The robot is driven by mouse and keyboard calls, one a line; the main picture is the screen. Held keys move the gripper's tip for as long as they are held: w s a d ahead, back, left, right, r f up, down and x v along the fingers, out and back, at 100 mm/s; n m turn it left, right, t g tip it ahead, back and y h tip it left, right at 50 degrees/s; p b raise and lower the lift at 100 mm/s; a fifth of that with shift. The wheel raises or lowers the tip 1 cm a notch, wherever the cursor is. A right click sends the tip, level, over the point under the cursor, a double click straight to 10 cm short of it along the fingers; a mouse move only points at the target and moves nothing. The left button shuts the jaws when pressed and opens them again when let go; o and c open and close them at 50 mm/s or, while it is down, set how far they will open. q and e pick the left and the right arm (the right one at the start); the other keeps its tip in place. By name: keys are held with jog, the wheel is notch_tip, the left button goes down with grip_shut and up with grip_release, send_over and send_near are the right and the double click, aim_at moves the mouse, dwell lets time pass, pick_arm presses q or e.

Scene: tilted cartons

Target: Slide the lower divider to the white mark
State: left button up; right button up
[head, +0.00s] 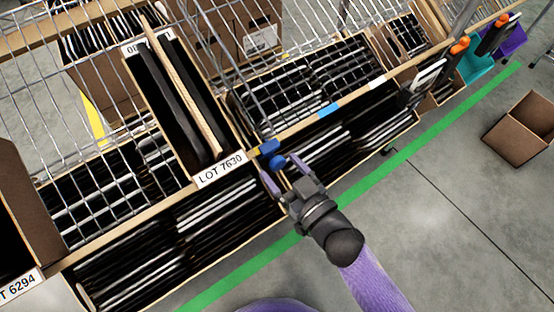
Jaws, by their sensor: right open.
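A wooden shelf rail (300,127) runs diagonally over the lower row of cartons. It bears a blue mark (328,109) and, farther up to the right, a white mark (377,82). A blue block (268,146) sits at the rail, with a second blue piece (277,161) just below it; these look like divider handles. The divider's body cannot be made out among the dark contents. My right gripper (279,169) is open, its fingertips on either side of the lower blue piece. I cannot tell whether they touch it. My left gripper is out of view.
Tilted cartons full of dark, thin items fill the wire rack. A label (220,170) reads LOT 7630. Orange-topped tools (459,46) hang at the right end. An empty open carton (521,128) stands on the floor beyond the green line (400,165).

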jog(key=shift+x, duration=1.2)
jog(key=shift+c, duration=0.3)
grip_shut()
